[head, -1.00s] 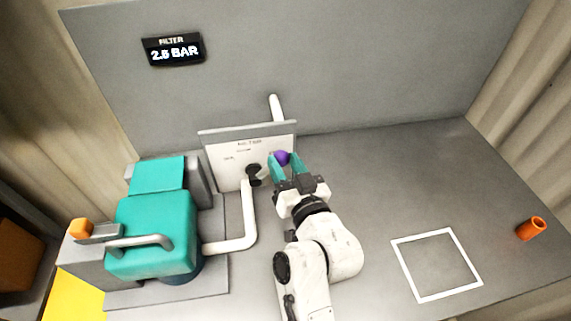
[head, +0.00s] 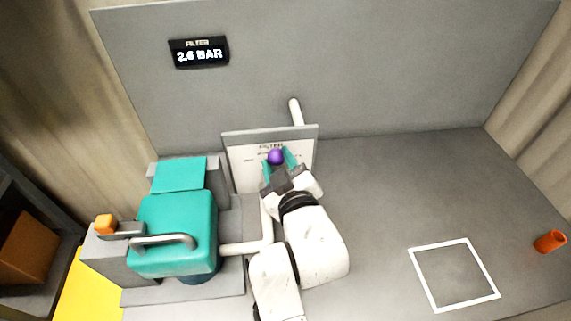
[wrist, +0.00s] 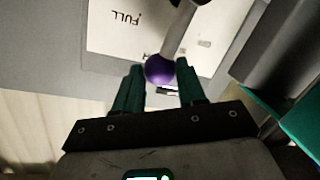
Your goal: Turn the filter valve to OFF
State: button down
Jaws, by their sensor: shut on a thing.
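The filter valve's purple knob (head: 276,156) sits between the teal fingertips of my gripper (head: 278,163), in front of the white label plate (head: 240,176). My gripper is shut on the knob. In the wrist view the purple knob (wrist: 159,69) is at the end of a grey lever (wrist: 180,28), which runs up and right from it. The plate's word FULL appears upside down there, left of the lever. My gripper and arm hide the valve hub and part of the plate in the head view.
A teal filter housing (head: 176,235) with a grey handle stands left of my arm, joined to a white pipe (head: 245,249). A display (head: 199,52) reads 2.6 BAR. A white square outline (head: 455,274) and an orange cup (head: 549,241) lie right, with clear bench between.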

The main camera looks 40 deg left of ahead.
jog(key=s+a+n, duration=0.2)
jog(key=n, duration=0.1)
jog(key=shift+s+h, duration=0.15)
jog(key=shift+h, duration=0.25)
jog(key=shift+s+a+f+n+t+h+b, duration=0.2)
jog(key=shift+s+a+f+n, duration=0.2)
jog(key=shift+n, duration=0.3)
jog(key=shift+s+a+f+n+t+h+b, duration=0.2)
jog(key=shift+s+a+n, duration=0.2)
jog(key=shift+n, duration=0.3)
jog(key=shift+s+a+f+n+t+h+b, duration=0.1)
jog(key=shift+s+a+f+n+t+b, duration=0.15)
jog(key=shift+s+n, duration=0.35)
jog(key=shift+w, duration=0.1)
jog(key=c, duration=0.7)
grip_release()
jog(key=v, duration=1)
jog(key=shift+s+d+r, duration=0.1)
jog(key=shift+s+d, duration=0.1)
jog(key=shift+d, duration=0.1)
